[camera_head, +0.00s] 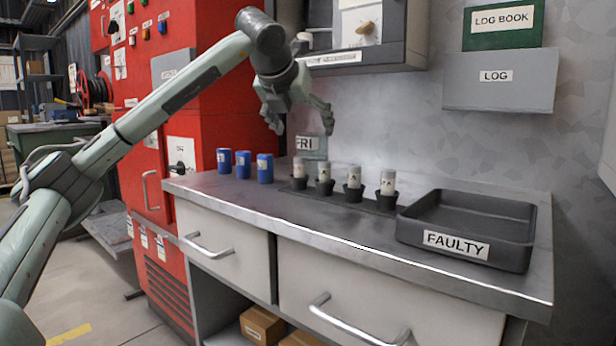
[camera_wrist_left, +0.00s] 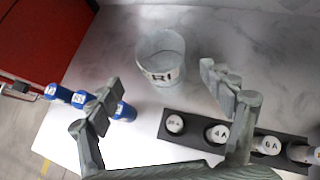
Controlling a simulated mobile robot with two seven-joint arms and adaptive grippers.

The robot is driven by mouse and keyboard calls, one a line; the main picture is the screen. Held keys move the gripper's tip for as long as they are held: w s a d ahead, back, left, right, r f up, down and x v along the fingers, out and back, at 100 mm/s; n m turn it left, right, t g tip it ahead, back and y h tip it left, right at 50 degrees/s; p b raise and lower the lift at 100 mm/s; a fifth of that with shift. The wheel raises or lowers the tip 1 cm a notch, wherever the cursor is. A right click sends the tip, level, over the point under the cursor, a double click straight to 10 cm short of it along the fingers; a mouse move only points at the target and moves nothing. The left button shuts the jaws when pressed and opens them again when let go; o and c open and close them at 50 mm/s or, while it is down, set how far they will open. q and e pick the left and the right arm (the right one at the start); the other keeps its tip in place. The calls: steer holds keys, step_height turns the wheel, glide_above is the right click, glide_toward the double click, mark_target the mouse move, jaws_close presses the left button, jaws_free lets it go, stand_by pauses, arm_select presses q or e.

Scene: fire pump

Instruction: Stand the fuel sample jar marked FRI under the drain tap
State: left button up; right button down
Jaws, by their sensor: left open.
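The sample jar marked FRI (camera_head: 309,144) stands upright toward the back of the metal counter. In the left wrist view the jar (camera_wrist_left: 160,56) is a pale, see-through cup with an open top and its label facing my gripper. My left gripper (camera_head: 302,124) is open and empty, above the jar. In the left wrist view the jar appears between and beyond the two fingers of my left gripper (camera_wrist_left: 158,85), apart from them. I cannot clearly make out the drain tap. My right gripper is not in view.
Blue cylinders (camera_head: 243,165) stand left of the jar. A dark rack (camera_head: 340,197) of several white-capped cylinders is in front and right. A FAULTY tray (camera_head: 520,238) sits at the right. A grey cabinet (camera_head: 395,55) hangs above; a red cabinet (camera_head: 215,115) stands left.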

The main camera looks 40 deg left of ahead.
mark_target(312, 144)
arm_select(q)
steer(key=b+x, duration=0.1)
steer(key=x, duration=0.7)
steer(key=shift+d+r, duration=0.1)
steer(key=shift+d, duration=0.05)
steer(key=shift+c, duration=0.2)
steer(key=c, duration=1.2)
steer(key=shift+c, duration=1.2)
steer(key=shift+r, duration=0.1)
